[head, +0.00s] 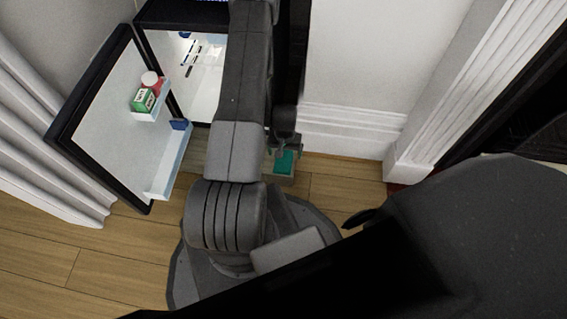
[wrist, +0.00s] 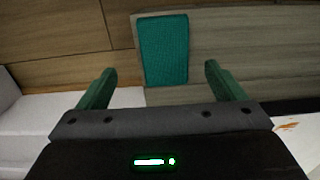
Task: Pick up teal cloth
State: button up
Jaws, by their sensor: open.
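The teal cloth (wrist: 163,50) is a small folded rectangle lying on a grey wood-grain surface (wrist: 220,52). It is ahead of my gripper (wrist: 159,75) in the wrist view, roughly centred between the two green fingers. The fingers are spread wide and nothing is between their tips. In the head view the cloth (head: 285,163) shows just below my gripper (head: 284,149), near the white baseboard. My arm and gripper partly cover the area around it. I cannot tell the exact gap between fingers and cloth.
An open dark-framed cabinet door (head: 120,120) stands left of my arm, with shelves holding a green box (head: 144,100). The white wall's baseboard (head: 350,130) is close behind the cloth. Wood floor (head: 335,185) is clear to the right.

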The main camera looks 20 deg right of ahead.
aim_at(283, 160)
jog(key=f+b, duration=0.1)
jog(key=f, duration=0.1)
jog(key=f+b, duration=0.1)
jog(key=f, duration=0.1)
jog(key=f+b, duration=0.1)
jog(key=f, duration=0.2)
jog(key=shift+w+a, duration=0.2)
jog(key=shift+w, duration=0.15)
jog(key=shift+r, duration=0.15)
jog(key=c, duration=1.1)
jog(key=shift+o, duration=0.2)
notch_tip(283, 160, up, 10)
jog(key=p, duration=0.4)
